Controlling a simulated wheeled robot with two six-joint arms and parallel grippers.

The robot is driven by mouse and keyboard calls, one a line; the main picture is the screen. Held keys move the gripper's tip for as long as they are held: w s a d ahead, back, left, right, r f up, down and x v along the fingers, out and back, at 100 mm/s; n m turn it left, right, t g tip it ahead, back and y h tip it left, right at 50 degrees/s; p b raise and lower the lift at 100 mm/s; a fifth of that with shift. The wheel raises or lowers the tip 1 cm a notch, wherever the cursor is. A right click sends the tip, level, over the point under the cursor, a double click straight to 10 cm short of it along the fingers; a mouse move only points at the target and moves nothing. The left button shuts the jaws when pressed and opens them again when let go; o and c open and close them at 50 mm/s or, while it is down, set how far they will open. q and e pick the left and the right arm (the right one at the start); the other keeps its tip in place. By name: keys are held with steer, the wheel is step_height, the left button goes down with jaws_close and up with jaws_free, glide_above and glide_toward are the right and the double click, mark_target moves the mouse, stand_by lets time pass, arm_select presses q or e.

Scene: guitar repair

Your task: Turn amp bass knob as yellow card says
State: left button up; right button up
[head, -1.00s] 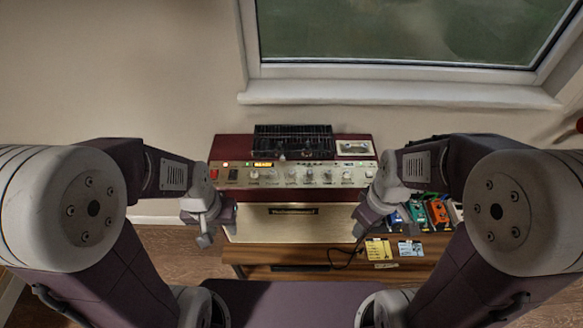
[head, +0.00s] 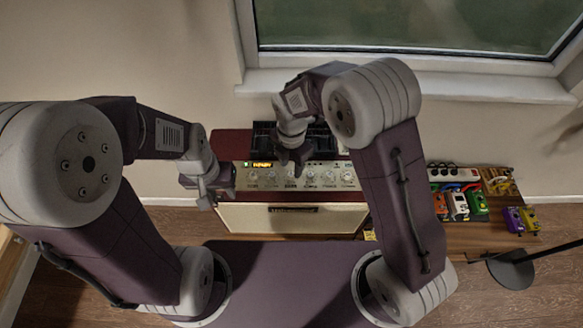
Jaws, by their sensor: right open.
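The amp (head: 232,218) has a dark red top, a cream front and a panel with a row of several light knobs (head: 328,177) and a lit amber display (head: 259,165). The knob labels are too small to read, so I cannot tell which is bass. My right gripper (head: 294,168) is open, pointing down over the middle of the knob row. I cannot tell whether it touches a knob. My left gripper (head: 209,190) is at the amp's left end, its jaw state unclear. Only a sliver of the yellow card (head: 369,234) shows beside my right arm; its writing is hidden.
A black grille (head: 264,138) on the amp top is partly covered by my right arm. Several coloured pedals (head: 459,206) stand on a wooden bench (head: 470,236) at the right. A dark round stand base (head: 511,270) is on the floor. A window sill (head: 480,88) is behind.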

mark_target(291, 174)
steer(key=f, duration=0.2)
steer(key=shift+w+a+f, duration=0.1)
steer(key=shift+w+f, duration=0.1)
steer(key=shift+f, duration=0.2)
steer(key=shift+s+f, duration=0.2)
steer(key=shift+s, duration=0.35)
arm_select(q)
steer(key=shift+s+r, duration=0.25)
steer(key=shift+r, duration=0.2)
arm_select(e)
steer(key=shift+w, duration=0.1)
steer(key=shift+w+f, duration=0.1)
steer(key=shift+w, duration=0.15)
jaws_close()
arm_select(q)
steer(key=shift+w, duration=0.2)
arm_select(e)
steer(key=shift+m, duration=0.3)
